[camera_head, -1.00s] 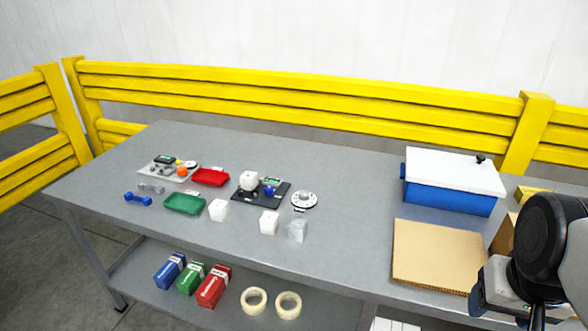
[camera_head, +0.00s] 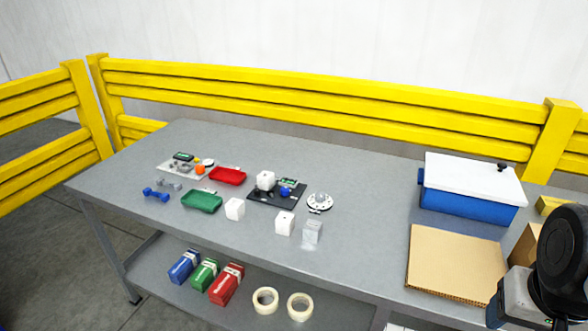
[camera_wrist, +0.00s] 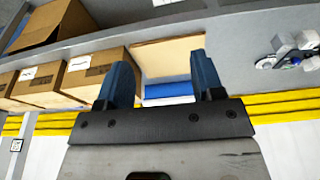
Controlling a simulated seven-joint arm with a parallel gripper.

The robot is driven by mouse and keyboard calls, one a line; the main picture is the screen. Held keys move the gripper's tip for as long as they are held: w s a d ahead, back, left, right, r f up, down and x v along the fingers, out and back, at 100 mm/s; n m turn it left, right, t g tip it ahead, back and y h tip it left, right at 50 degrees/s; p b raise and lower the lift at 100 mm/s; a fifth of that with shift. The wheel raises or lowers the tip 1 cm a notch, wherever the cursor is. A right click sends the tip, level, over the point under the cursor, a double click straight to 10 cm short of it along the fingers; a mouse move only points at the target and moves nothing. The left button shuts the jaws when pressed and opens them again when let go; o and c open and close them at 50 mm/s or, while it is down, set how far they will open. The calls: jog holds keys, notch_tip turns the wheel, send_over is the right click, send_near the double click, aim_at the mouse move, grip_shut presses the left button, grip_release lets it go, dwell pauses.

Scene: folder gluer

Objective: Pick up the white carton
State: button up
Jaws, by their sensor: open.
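Several small white box-like blocks are on the grey table in the head view; I cannot tell which is the white carton. One white block (camera_head: 235,209) stands right of the green tray, another white block (camera_head: 285,223) stands nearer the front edge, and a third white block (camera_head: 265,180) sits on a dark board. A greyish, shinier block (camera_head: 312,232) stands beside the second one. My gripper (camera_wrist: 162,82) shows in the wrist view with its two blue fingers apart and nothing between them. My arm is at the right edge of the head view, far from the blocks.
A green tray (camera_head: 202,201), red tray (camera_head: 228,176), dark board (camera_head: 262,199) and white-black disc (camera_head: 320,203) surround the blocks. A blue bin with white lid (camera_head: 470,205) and cardboard sheet (camera_head: 455,262) lie right. Cardboard boxes (camera_wrist: 95,78) show near my fingers. The table's middle is clear.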

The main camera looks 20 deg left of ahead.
jog(key=o, duration=0.3)
jog(key=shift+o, duration=0.2)
jog(key=shift+w, duration=0.1)
